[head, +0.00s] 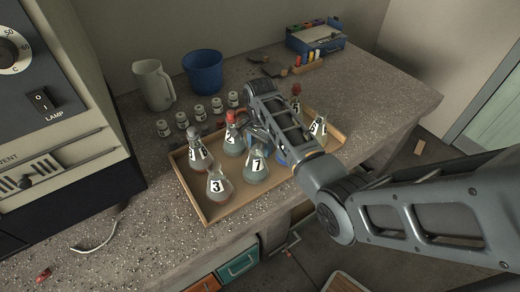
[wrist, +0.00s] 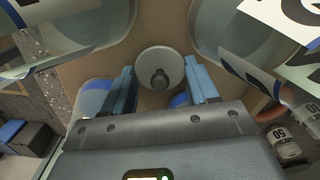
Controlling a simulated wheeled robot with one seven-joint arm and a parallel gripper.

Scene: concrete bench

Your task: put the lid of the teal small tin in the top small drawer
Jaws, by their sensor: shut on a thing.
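My gripper (wrist: 160,78) points down over the wooden tray among the flasks. Its two blue fingers are closed on either side of a round pale grey lid (wrist: 159,62) with a dark knob. In the head view my arm hides the lid and most of the gripper. I cannot make out the teal tin's body. Under the bench front is a teal drawer front (head: 238,264) with a pale handle, and an orange one (head: 205,284) beside it. I cannot tell which is the top small drawer.
The wooden tray (head: 201,212) holds several numbered flasks, including flask 3 (head: 219,187) and flask 7 (head: 256,166), close around my gripper. A white jug (head: 153,85), a blue bucket (head: 204,72) and several small jars stand behind. The bench's front left is mostly clear.

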